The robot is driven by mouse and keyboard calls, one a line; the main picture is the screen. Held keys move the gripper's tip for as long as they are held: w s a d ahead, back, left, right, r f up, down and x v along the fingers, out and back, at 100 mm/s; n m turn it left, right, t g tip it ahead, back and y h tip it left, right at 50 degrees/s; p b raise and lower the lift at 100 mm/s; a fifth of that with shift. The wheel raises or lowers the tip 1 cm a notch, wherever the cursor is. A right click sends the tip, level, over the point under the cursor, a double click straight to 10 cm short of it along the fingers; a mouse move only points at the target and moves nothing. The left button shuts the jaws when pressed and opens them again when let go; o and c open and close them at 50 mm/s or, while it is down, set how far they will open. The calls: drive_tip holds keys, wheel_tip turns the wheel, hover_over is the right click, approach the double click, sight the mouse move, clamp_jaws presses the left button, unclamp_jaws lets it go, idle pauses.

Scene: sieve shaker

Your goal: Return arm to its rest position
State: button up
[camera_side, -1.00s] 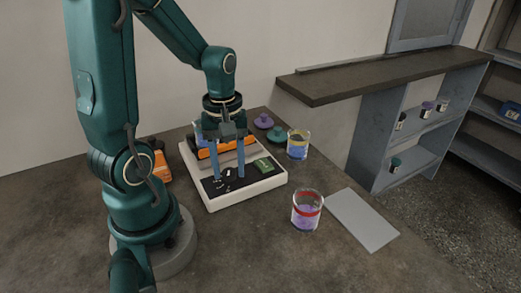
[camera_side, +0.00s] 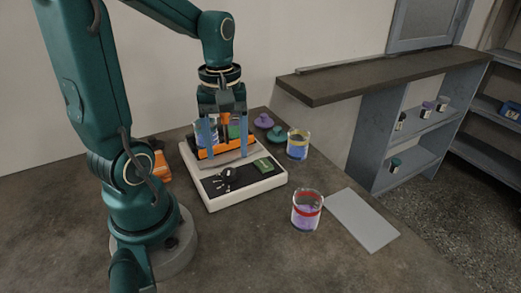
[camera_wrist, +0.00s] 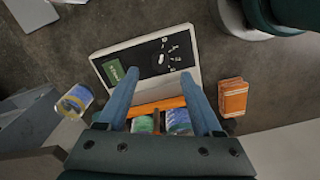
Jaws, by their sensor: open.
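My gripper (camera_side: 228,137) is open, pointing down above the sieve shaker, with its two blue fingers apart. In the wrist view my gripper (camera_wrist: 164,85) shows nothing between its fingertips. The sieve shaker (camera_side: 255,189) is a white-edged box with a black front panel and a green display; it also shows in the wrist view (camera_wrist: 190,58). An orange holder (camera_side: 205,154) at its back carries containers with blue and green contents. The wrist view shows these as a green one (camera_wrist: 145,123) and a blue one (camera_wrist: 178,121), partly hidden by the gripper.
A jar with a red band and purple contents (camera_side: 306,211) and a jar with a yellow band and blue contents (camera_side: 298,146) stand to the right. Purple (camera_side: 264,121) and teal (camera_side: 277,134) lids lie behind.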

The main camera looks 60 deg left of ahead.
drive_tip(key=shift+w+d+r, duration=0.2)
drive_tip(key=shift+d+r, duration=0.05)
drive_tip(key=shift+d, duration=0.05)
drive_tip(key=s+d+r+m+t, duration=0.2)
drive_tip(key=d+r+m+t, duration=0.3)
drive_tip(key=d+m, duration=0.4)
drive_tip(key=m, duration=0.4)
drive_tip(key=shift+d+m+t, duration=0.2)
drive_tip(key=shift+m+t, duration=0.1)
